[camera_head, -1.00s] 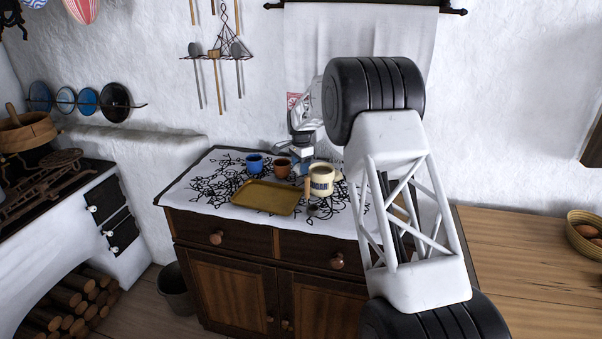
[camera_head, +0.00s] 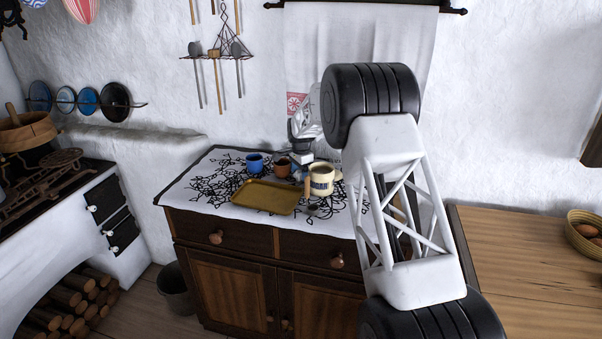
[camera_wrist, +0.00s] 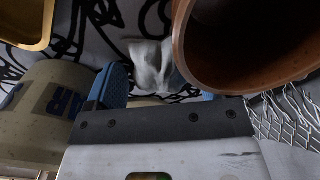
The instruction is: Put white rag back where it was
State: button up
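In the wrist view a crumpled greyish-white rag (camera_wrist: 152,66) lies on the patterned cloth, beyond my fingers and roughly between them. My gripper (camera_wrist: 160,92) is open, its blue fingertips apart. The right fingertip is mostly hidden by a brown cup (camera_wrist: 245,50). I cannot tell whether the fingers touch the rag. In the head view my gripper (camera_head: 302,168) is low over the cabinet, behind the brown cup (camera_head: 283,168) and the cream mug (camera_head: 322,181). I cannot make out the rag there.
The cream mug (camera_wrist: 42,110) stands close left of my fingers. A yellow tray (camera_head: 265,198) and a blue cup (camera_head: 254,163) are also on the cabinet's black-patterned cloth (camera_head: 205,185). A wire mesh (camera_wrist: 285,118) is at right. A white hanging (camera_head: 360,40) covers the wall behind.

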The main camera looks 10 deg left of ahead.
jog(key=shift+r, duration=0.15)
notch_tip(320, 180, up, 12)
dwell(0.9)
dwell(0.8)
jog(key=s+d+r+n, duration=0.1)
jog(key=s+d+r, duration=0.55)
jog(key=d, duration=0.25)
jog(key=s+d+r+n, duration=0.1)
jog(key=s+d+r, duration=0.5)
jog(key=d+r, duration=0.15)
jog(key=s+d+r+n+t, duration=0.1)
jog(key=s+d+r, duration=0.2)
jog(key=s+d, duration=0.5)
jog(key=s+d+r+n, duration=0.1)
jog(key=s+d+r, duration=0.2)
jog(key=s+d, duration=0.45)
jog(key=s+d+f+n, duration=0.1)
jog(key=s+d+f, duration=0.2)
jog(key=s, duration=1)
jog(key=s+d+f+n+t, duration=0.1)
jog(key=s+d, duration=0.5)
jog(key=s, duration=0.8)
jog(key=s+d+f+n, duration=0.2)
jog(key=s+d+f, duration=0.2)
jog(key=s, duration=0.9)
jog(key=shift+s+d+f+n+t, duration=0.2)
jog(key=shift+f+n+t, duration=0.15)
jog(key=shift+f, duration=0.6)
